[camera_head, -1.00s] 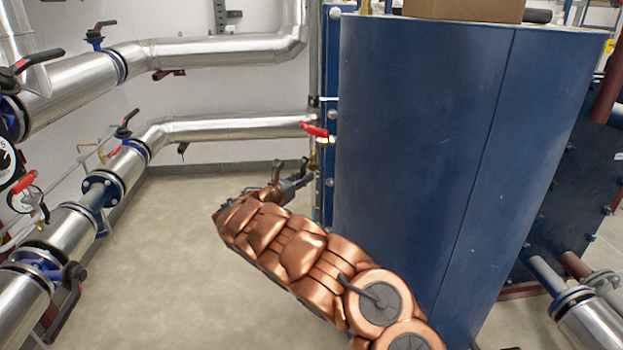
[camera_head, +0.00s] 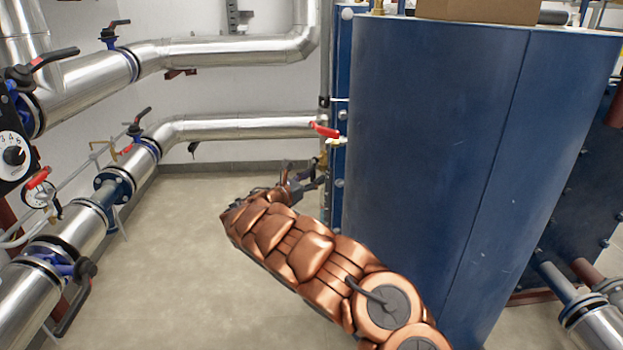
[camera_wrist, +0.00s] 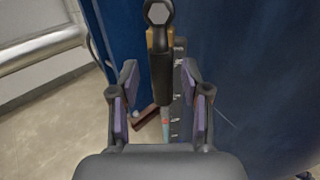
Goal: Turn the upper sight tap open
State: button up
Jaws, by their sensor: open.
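In the wrist view a tap's dark lever (camera_wrist: 161,75) hangs down from a metal nut, with brass (camera_wrist: 150,38) behind it. My gripper (camera_wrist: 159,92) is open, with one finger on each side of the lever; contact cannot be told. A strip with marks (camera_wrist: 178,110) runs below the lever. In the head view my gripper (camera_head: 318,182) is at the left edge of the blue tank, below a red-handled valve (camera_head: 325,131). A little brass shows just above the gripper. The dark lever is not clear in the head view, and which tap it belongs to cannot be told there.
The large blue tank (camera_head: 430,130) stands close to the right of my gripper. Silver pipes (camera_head: 235,128) with several valves run along the back and left. A dial gauge (camera_head: 38,195) is at the far left. The floor (camera_head: 180,260) between is clear.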

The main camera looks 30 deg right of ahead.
jog(key=v, duration=1.1)
jog(key=shift+a, duration=0.25)
jog(key=shift+s+r, duration=0.1)
